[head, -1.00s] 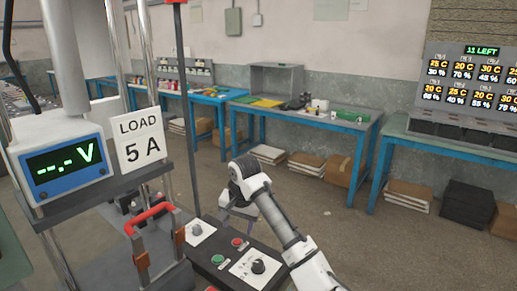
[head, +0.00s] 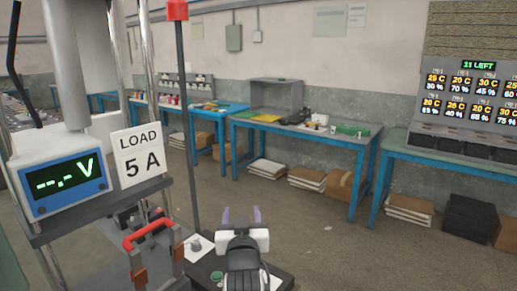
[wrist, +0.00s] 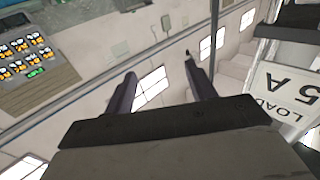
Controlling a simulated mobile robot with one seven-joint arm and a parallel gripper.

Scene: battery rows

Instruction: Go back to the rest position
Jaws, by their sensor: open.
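My gripper (head: 241,214) is in the lower middle of the head view, raised over the control panel (head: 206,268), with its two fingers pointing up and apart. It holds nothing. In the wrist view my gripper (wrist: 160,92) shows two dark fingers spread wide, with only the far wall and windows between and beyond them. My arm hides part of the panel, where a green button and a knob (head: 196,245) still show.
At left stand a meter (head: 62,183) reading "--.- V", a "LOAD 5 A" sign (head: 139,155), a red handle (head: 147,233) and a dark pole (head: 185,110). Blue workbenches (head: 300,135) line the wall. A board (head: 468,92) reads "11 LEFT". Open floor (head: 330,235) lies to the right.

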